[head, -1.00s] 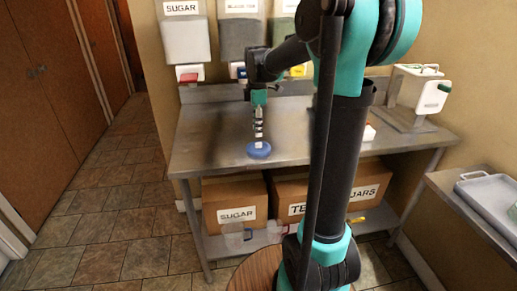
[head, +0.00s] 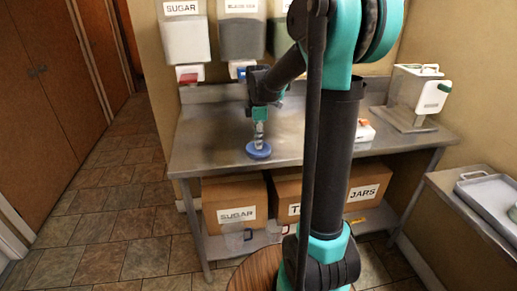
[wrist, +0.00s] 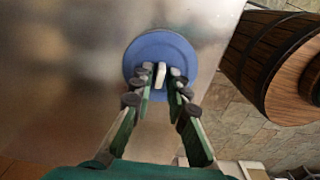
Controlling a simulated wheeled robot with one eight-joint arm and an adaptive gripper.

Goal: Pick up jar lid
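The blue round jar lid (head: 258,151) lies on the metal table near its front left edge. In the wrist view the lid (wrist: 160,50) is seen from above with a pale knob (wrist: 160,75) at its middle. My gripper (head: 259,138) points straight down over the lid. In the wrist view my gripper (wrist: 160,78) has its two fingertips on either side of the knob, with narrow gaps seeming to show between them and the knob. The fingertips cover part of the lid's lower half.
The metal table (head: 205,150) is bare around the lid. Dispensers (head: 186,40) hang on the wall behind. Labelled boxes (head: 235,190) stand on the lower shelf. A wooden barrel (wrist: 265,50) is close to the table's edge.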

